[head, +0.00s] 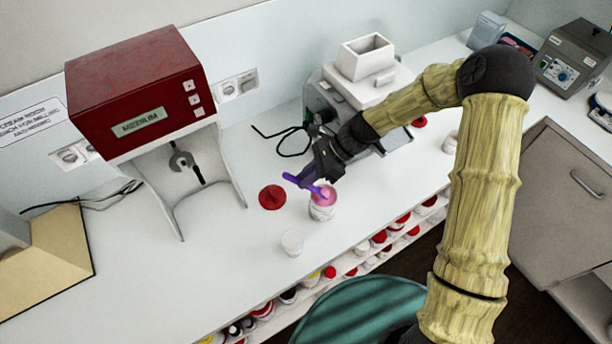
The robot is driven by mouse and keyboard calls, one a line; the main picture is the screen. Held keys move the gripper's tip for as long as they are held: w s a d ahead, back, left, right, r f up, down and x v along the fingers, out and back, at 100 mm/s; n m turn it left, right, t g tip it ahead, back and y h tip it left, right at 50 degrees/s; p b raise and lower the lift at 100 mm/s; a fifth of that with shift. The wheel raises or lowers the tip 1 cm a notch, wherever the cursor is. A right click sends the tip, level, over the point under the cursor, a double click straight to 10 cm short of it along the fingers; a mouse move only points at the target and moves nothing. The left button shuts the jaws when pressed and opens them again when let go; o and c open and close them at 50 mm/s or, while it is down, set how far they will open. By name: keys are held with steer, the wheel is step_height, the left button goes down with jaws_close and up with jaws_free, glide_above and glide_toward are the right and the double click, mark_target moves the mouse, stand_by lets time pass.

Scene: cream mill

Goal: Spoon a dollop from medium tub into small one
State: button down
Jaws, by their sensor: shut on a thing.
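My gripper (322,176) is shut on a purple spoon (303,184) just above the medium tub. The medium tub (322,213) is white, open and upright on the bench, with pink cream (325,194) at its mouth. The spoon's purple end lies over or in the tub's mouth; I cannot tell how deep, or whether it carries cream. The small tub (292,244) is white and stands upright nearer the bench's front edge, to the lower left of the medium tub. Its inside is too small to make out.
A red lid (272,197) lies left of the medium tub. A red-topped mixing machine (135,95) stands at left, and a white-hoppered machine (368,72) stands behind my gripper. Several tubs (378,238) fill a shelf below the front edge. The bench left of the small tub is clear.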

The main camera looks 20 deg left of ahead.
steer(key=shift+r+p, duration=1.7)
steer(key=shift+r, duration=0.45)
